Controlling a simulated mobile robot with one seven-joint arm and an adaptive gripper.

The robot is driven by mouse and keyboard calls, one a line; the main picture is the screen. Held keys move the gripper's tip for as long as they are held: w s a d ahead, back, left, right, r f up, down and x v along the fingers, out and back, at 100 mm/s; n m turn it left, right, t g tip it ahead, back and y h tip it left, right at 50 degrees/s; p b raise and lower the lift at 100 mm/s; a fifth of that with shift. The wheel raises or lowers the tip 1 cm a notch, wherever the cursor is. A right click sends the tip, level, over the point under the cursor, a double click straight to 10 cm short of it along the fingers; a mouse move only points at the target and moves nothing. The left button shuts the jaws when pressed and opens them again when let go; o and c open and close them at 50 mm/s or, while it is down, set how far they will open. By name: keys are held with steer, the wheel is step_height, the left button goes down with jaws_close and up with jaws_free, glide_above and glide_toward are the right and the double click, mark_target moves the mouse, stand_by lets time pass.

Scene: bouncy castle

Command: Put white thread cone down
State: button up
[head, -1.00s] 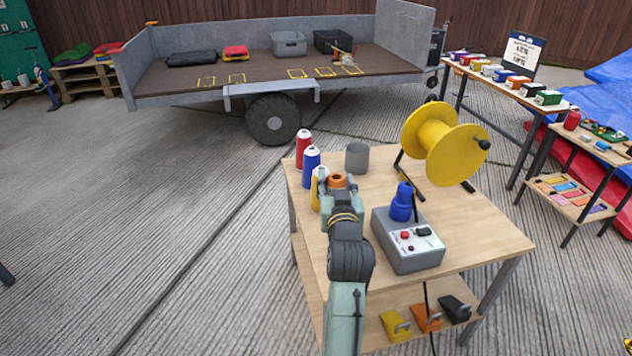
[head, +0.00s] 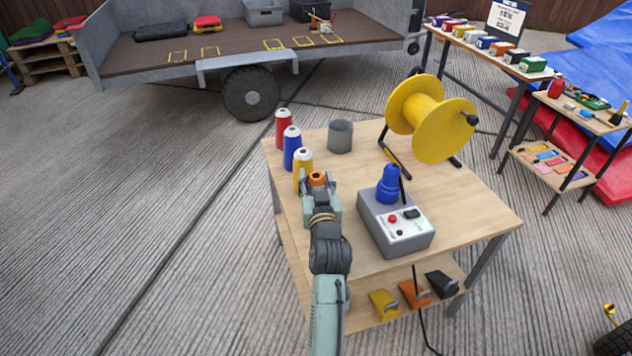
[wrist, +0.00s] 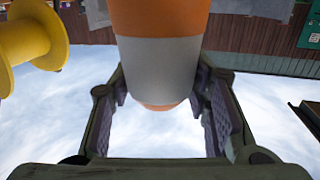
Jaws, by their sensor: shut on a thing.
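The white thread cone (wrist: 158,66) fills the middle of the wrist view, with a pale grey-white band between orange ends. My gripper (wrist: 166,100) is shut on it, one finger pad on each side. In the head view my gripper (head: 319,186) is over the left part of the wooden table (head: 463,209), close in front of the yellow cone (head: 303,161). Only the cone's orange top (head: 318,178) shows there. My gripper hides its lower end, so I cannot tell whether it touches the table.
A blue cone (head: 291,152) and a red cone (head: 282,131) stand behind the yellow one in a row. A grey cup (head: 340,136), a yellow reel (head: 430,115) and a grey control box (head: 396,225) with a blue top share the table. Bare tabletop lies right of my gripper.

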steer(key=shift+f, duration=0.3)
steer(key=shift+f, duration=0.15)
steer(key=o, duration=1.4)
